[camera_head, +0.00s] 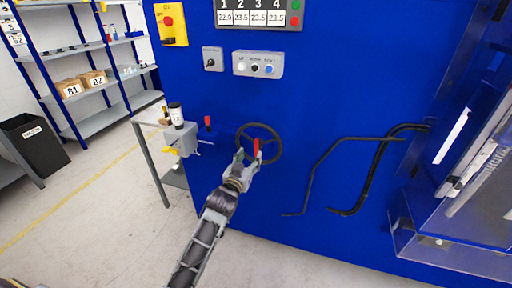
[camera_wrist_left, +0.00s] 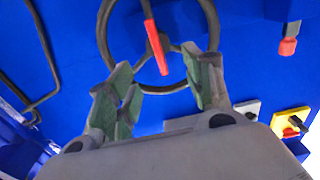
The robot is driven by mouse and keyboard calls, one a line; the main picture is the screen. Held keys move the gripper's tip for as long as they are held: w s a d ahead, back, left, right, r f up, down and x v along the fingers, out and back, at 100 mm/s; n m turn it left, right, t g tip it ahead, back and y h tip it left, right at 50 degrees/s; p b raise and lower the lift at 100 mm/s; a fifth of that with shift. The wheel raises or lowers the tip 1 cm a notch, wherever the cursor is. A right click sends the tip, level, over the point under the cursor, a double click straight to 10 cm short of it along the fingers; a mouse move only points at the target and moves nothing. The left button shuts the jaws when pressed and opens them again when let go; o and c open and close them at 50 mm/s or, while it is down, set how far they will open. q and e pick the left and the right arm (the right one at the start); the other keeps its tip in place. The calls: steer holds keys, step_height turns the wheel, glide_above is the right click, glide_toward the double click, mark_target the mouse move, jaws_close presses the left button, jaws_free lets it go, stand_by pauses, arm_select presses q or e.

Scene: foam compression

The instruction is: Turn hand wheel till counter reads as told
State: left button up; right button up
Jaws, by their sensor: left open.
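The hand wheel (camera_head: 278,135) is a dark ring with spokes on the blue machine front. It has a red handle (camera_head: 256,148). My left gripper (camera_head: 247,160) is open in front of the wheel's lower left part, close to the red handle. In the left wrist view, the wheel (camera_wrist_left: 105,35) and the red handle (camera_wrist_left: 155,45) lie just beyond the open fingers (camera_wrist_left: 162,82), with the handle between their lines. I cannot tell whether a finger touches the wheel. A display panel (camera_head: 258,18) shows columns 1 to 4 with small numbers, roughly 22 to 23.5. I cannot make out a separate wheel counter.
A red-tipped lever (camera_head: 208,122) is left of the wheel. A grey box (camera_head: 182,140) sticks out farther left, beside a small table (camera_head: 148,125). Bent black bars (camera_head: 375,170) project on the right. A button box (camera_head: 257,64) is above. Shelves (camera_head: 85,50) stand behind.

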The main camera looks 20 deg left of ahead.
mark_target(255, 147)
arm_select(q)
steer(key=shift+w+d, duration=0.15)
steer(key=shift+w, duration=3.95)
steer(key=shift+c, duration=0.2)
jaws_close()
